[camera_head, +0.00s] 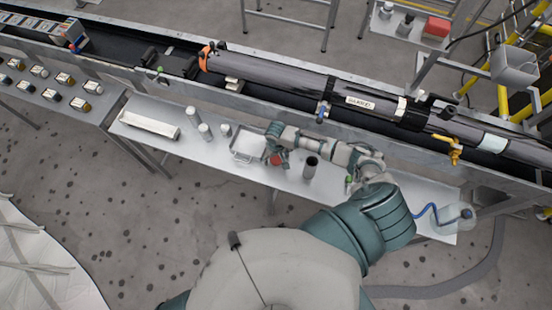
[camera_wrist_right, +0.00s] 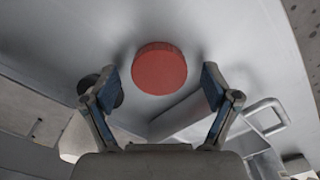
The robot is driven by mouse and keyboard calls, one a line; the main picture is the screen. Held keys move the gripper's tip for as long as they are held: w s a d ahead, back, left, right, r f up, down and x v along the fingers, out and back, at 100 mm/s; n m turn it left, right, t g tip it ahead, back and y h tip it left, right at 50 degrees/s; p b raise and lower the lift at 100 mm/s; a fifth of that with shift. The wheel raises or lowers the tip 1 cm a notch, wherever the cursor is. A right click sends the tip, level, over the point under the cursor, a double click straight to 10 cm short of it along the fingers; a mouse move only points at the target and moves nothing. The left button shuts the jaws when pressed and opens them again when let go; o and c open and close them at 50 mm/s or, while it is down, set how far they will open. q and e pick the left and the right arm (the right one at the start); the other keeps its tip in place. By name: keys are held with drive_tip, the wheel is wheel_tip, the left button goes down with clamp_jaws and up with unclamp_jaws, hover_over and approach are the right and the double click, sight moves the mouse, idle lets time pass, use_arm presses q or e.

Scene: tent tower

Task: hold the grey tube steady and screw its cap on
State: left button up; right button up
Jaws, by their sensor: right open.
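A red round cap (camera_wrist_right: 159,68) lies on the grey metal table, and it also shows in the head view (camera_head: 276,160). My right gripper (camera_head: 276,152) is low over the table at the cap. In the right wrist view its two fingers (camera_wrist_right: 160,88) are spread with the cap between and just beyond their tips; I see no grip on it. A dark grey tube (camera_head: 310,171) with a dark open top stands upright to the right of the cap. A dark round shape (camera_wrist_right: 115,98) sits partly hidden behind one finger. My left gripper is out of view.
A metal tray with handles (camera_head: 236,148) is just left of the cap. White cylinders (camera_head: 205,131) and a long white box (camera_head: 150,123) stand farther left. A large grey pipe (camera_head: 290,80) runs along behind. A clear jug (camera_head: 456,218) with blue hose is at the right end.

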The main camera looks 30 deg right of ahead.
sight(276, 159)
drive_tip(key=shift+d, duration=0.1)
drive_tip(key=c, duration=0.9)
drive_tip(key=shift+r, duration=0.15)
drive_tip(key=shift+r, duration=0.65)
wheel_tip(276, 159, up, 2)
drive_tip(key=shift+s+r, duration=0.1)
drive_tip(key=shift+s, duration=0.05)
drive_tip(key=s+a+r+p, duration=0.1)
drive_tip(key=s+a, duration=0.8)
drive_tip(key=s, duration=0.3)
drive_tip(key=shift+s+a+r, duration=0.15)
drive_tip(key=shift+s+a, duration=0.1)
drive_tip(key=shift+s, duration=0.1)
